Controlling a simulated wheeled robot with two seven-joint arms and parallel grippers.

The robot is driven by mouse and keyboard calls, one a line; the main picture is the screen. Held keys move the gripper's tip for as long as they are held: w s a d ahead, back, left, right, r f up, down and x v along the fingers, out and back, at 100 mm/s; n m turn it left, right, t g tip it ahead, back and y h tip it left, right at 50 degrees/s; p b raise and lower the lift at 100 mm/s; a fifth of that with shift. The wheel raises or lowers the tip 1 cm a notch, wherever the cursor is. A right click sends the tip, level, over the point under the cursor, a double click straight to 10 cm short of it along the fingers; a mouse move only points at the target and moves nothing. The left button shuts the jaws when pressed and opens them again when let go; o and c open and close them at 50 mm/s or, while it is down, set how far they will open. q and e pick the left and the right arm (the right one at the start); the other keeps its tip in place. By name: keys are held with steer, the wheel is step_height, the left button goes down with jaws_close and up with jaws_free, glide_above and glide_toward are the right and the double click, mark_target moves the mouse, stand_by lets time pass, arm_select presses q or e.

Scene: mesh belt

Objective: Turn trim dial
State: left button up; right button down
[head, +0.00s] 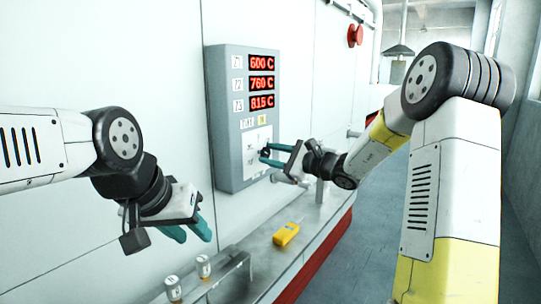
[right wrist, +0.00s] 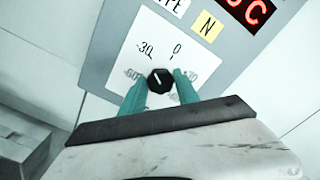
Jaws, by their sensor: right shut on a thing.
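The trim dial is a small black knob (right wrist: 160,81) on a white scale plate (right wrist: 190,45), seen in the right wrist view. Its light pointer line seems to lean to the upper left, left of the 0 mark. My right gripper (right wrist: 161,90) is shut on the knob, with one teal finger on each side of it. In the head view my right gripper (head: 268,155) reaches the plate on the grey control panel (head: 222,120), and the knob is hard to see there. My left gripper (head: 188,231) is empty, with its teal fingers apart, away from the panel.
The panel carries red displays (head: 262,84) reading 600, 760 and 815 C. A yellow device (head: 286,234) lies on the metal ledge (head: 318,222) below. Two small canisters (head: 203,266) stand at the front. A red button (head: 354,36) is on the wall.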

steer(key=shift+n, duration=0.3)
steer(key=c, duration=0.9)
jaws_free()
steer(key=shift+d, duration=0.1)
steer(key=v, duration=0.7)
steer(key=shift+s+d, duration=0.25)
